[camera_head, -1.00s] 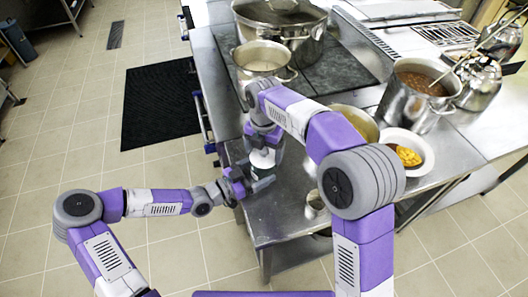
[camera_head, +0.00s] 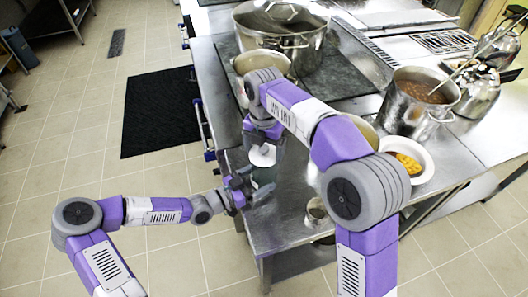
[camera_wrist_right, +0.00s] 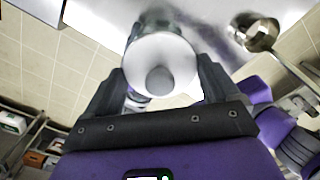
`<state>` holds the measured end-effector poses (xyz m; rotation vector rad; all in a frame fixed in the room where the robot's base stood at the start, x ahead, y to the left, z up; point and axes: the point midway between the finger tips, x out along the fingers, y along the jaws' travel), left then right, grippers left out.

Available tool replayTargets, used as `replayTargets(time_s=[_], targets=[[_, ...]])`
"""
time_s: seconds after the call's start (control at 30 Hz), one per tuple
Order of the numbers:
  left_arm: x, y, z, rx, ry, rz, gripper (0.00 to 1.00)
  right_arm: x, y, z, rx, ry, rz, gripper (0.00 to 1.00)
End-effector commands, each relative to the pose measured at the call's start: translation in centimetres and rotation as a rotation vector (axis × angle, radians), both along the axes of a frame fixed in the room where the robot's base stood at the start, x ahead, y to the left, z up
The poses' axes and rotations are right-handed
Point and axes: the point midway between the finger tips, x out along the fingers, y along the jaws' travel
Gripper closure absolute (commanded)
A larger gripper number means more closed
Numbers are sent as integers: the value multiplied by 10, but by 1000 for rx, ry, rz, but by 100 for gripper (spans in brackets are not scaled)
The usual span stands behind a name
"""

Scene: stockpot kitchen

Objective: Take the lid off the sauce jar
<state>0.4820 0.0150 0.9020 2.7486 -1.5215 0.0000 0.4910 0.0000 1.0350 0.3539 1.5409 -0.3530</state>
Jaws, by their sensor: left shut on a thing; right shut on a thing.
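The white round lid (camera_head: 262,156) with a grey knob (camera_wrist_right: 160,80) is between the fingers of my right gripper (camera_head: 262,142), which is shut on it. In the right wrist view the lid (camera_wrist_right: 150,52) faces the camera and hides much of what is behind it. The dark glassy sauce jar (camera_head: 265,176) is just below the lid, over the counter's near left corner. My left gripper (camera_head: 246,187) is shut on the jar from the left side. The lid looks raised off the jar, but the exact gap is hard to see.
A small metal cup (camera_head: 316,211) stands on the lower steel counter (camera_head: 283,225), to the right. A white bowl with yellow food (camera_head: 425,160), a steel pot of sauce (camera_head: 418,112) and a large stockpot (camera_head: 283,40) are farther back. The counter between jar and cup is clear.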

Motion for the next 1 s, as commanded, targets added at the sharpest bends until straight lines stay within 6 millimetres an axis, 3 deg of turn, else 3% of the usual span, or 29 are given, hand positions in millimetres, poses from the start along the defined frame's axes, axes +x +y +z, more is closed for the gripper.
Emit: replayTargets(time_s=[0.13,0.17,0.23,0.57,1.0], targets=[[0,0,0,0,0,0,70,0,0,0,0,0,0,48],[0,0,0,0,0,0,11,0,0,0,0,0,0,48],[0,0,0,0,0,0,0,0,0,0,0,0,0,48],[-3,6,0,1,1,2,0,0,0,0,0,1,0,48],[-47,78,1,4,0,4,0,0,0,12,0,1,0,48]])
